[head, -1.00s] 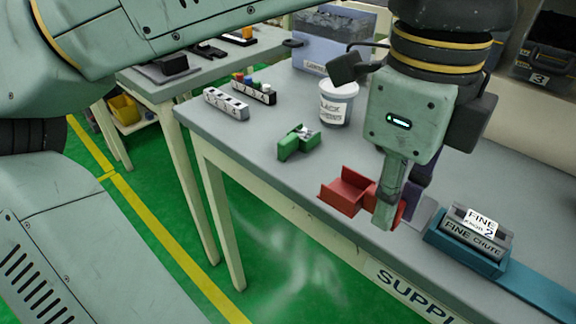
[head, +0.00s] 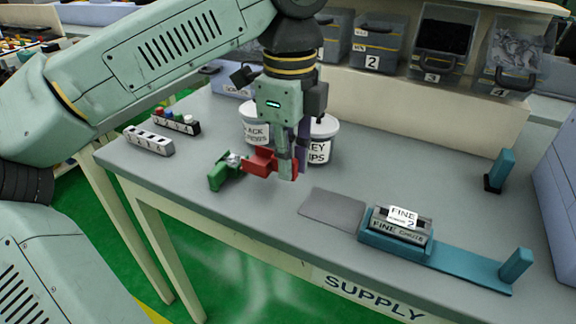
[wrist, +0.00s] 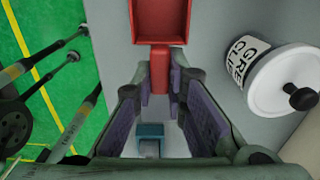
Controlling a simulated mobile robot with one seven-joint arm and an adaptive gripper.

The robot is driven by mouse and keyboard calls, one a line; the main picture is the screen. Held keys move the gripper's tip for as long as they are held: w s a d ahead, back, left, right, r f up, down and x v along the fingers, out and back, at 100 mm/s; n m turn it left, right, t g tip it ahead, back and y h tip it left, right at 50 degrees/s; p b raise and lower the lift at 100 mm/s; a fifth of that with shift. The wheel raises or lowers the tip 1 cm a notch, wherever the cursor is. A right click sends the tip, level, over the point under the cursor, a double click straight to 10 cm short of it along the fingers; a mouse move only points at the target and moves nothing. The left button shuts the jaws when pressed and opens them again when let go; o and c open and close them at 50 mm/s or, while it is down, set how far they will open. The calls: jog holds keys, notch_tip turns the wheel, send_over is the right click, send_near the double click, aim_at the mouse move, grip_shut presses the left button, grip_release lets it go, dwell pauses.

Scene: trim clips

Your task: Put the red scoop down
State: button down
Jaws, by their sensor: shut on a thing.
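The red scoop (head: 258,160) is in my gripper (head: 287,168); the fingers are shut on its handle. In the wrist view, the scoop's square pan (wrist: 160,20) points away from the palm, and its red handle (wrist: 160,68) runs back between the purple-padded fingers (wrist: 158,90). The scoop is over the grey table (head: 250,215), in front of the white buckets. I cannot tell whether it touches the tabletop. A green scoop (head: 218,176) lies close to its left in the head view.
A darker grey mat (head: 332,208) lies bare to the right, beside the teal fine-chute stand (head: 385,247).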

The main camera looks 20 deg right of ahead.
aim_at(288, 189)
jog(key=shift+w+d+f+p, duration=0.2)
jog(key=shift+w+f, duration=0.1)
jog(key=shift+f, duration=0.35)
jog(key=shift+w+d+f+p, duration=0.1)
jog(key=shift+w+f+p, duration=0.15)
jog(key=shift+f, duration=0.9)
jog(key=shift+a+f+b, duration=0.1)
jog(key=shift+f+b, duration=0.15)
jog(key=shift+b, duration=0.05)
jog(key=c, duration=1.6)
grip_release()
jog(key=shift+r, duration=0.1)
notch_tip(288, 189, up, 12)
jog(key=shift+r, duration=0.2)
